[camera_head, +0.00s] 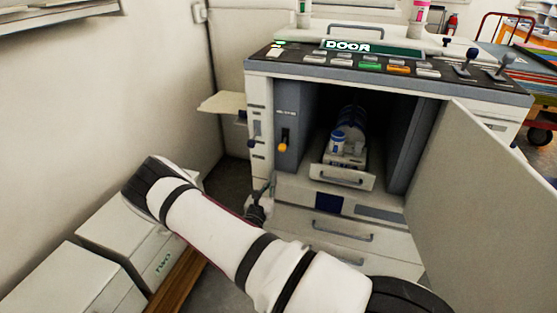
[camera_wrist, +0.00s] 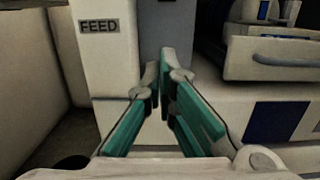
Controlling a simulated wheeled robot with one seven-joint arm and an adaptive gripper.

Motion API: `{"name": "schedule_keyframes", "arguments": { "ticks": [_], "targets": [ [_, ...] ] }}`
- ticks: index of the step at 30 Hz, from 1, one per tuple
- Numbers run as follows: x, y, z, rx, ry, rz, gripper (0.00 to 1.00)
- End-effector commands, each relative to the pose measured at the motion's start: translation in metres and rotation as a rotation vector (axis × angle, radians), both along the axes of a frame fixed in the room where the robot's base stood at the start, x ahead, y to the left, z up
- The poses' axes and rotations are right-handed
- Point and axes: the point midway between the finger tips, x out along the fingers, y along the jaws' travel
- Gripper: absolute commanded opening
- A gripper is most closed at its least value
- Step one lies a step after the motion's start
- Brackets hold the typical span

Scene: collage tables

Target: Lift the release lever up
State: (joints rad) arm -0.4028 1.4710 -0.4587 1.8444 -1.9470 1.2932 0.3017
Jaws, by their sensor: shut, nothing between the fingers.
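A lever with an orange tip (camera_head: 283,146) sits on the dark inner left panel of the open machine, under a label too small to read. It points down and appears to be the release lever. My gripper (camera_head: 257,212) is low in front of the machine's left side, below the lever and apart from it. In the wrist view my gripper (camera_wrist: 160,75) shows its teal fingers with the tips together and nothing between them. The lever does not show in the wrist view.
The machine's door (camera_head: 487,190) stands open to the right. A pulled-out tray (camera_head: 343,178) is inside, with a drawer (camera_head: 330,232) below. A FEED label (camera_wrist: 99,27) is on the left front post. A side shelf (camera_head: 222,103) sticks out left. White boxes (camera_head: 125,225) stand at left.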

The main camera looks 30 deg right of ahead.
Motion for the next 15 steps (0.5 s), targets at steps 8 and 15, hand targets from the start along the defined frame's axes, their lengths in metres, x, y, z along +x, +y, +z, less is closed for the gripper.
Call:
{"name": "schedule_keyframes", "arguments": {
  "ticks": [8,15],
  "targets": [
    [0.013,-0.018,0.001,0.002,-0.004,-0.004,0.0],
    [0.042,-0.055,0.005,0.002,-0.004,-0.005,0.0]
  ]
}}
